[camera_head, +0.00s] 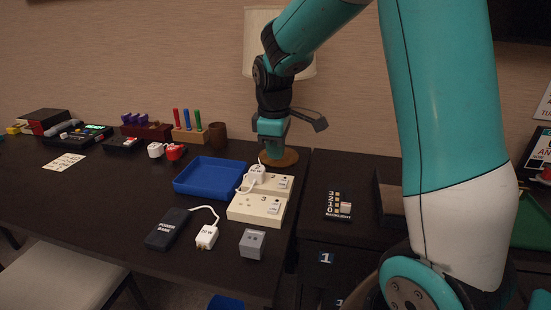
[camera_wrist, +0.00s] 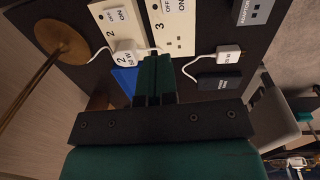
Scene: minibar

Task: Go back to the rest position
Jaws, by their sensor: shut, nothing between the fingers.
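My gripper (camera_head: 272,148) points down above the back right part of the dark desk, in front of the lamp. In the wrist view its two teal fingers (camera_wrist: 154,70) are pressed together with nothing between them. The fingers overlap the view of the power strip (camera_head: 257,207), whose switches marked 2 and 3 show. A white plug (camera_head: 256,174) with a cord sits on the strip's socket 2, and it also shows in the wrist view (camera_wrist: 126,54). My gripper appears apart from both.
A blue tray (camera_head: 207,191) lies left of the strip. A power bank (camera_head: 168,229), a white charger (camera_head: 206,236) and a grey adaptor (camera_head: 252,243) lie in front. The lamp base (camera_head: 284,160) stands behind. A backlight switch panel (camera_head: 338,206) is on the right cabinet.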

